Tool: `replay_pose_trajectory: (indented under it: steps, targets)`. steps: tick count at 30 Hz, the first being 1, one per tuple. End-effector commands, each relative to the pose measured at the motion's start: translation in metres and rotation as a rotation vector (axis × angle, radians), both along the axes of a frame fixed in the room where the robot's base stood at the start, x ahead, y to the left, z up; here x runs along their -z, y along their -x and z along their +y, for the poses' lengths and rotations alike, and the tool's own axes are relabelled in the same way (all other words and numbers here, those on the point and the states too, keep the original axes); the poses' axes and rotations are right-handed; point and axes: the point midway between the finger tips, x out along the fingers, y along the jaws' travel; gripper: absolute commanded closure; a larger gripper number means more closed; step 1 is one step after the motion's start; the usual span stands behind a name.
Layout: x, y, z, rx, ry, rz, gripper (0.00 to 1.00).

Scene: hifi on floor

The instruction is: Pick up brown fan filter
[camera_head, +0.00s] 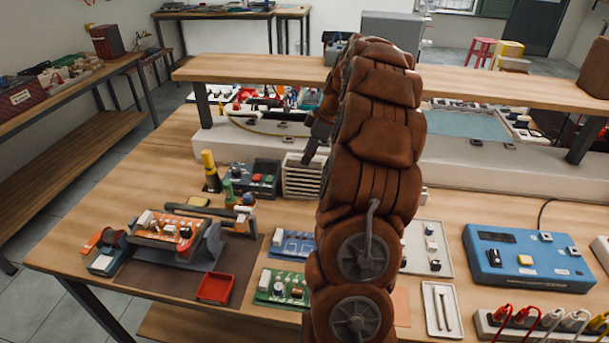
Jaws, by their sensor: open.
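I cannot make out a clearly brown fan filter on the bench; my brown arm hides the middle of it. A pale, slatted box-like thing (300,180) stands on the bench just left of my arm, its right side partly hidden. I cannot tell whether it is the filter. My dark gripper (309,156) is small in view and points down, above or close behind the top of the slatted thing. It is open, and nothing shows between its fingers.
A blue-grey tray of parts (250,180) stands left of the slatted thing, beside a yellow-topped bottle (209,170). Circuit boards (280,287) and a red tray (216,288) lie nearer. A blue instrument box (525,258) is right. A raised wooden shelf (260,69) spans the back.

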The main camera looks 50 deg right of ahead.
Motion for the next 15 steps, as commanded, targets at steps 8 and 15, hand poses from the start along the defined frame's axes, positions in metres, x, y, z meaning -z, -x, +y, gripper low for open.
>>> replay_pose_trajectory:
  steps: [8, 15]
  targets:
    - [0.0091, -0.0026, 0.0021, 0.0, 0.0, 0.0, 0.56]
    - [0.0094, -0.0027, 0.0022, 0.0, 0.0, 0.0, 0.56]
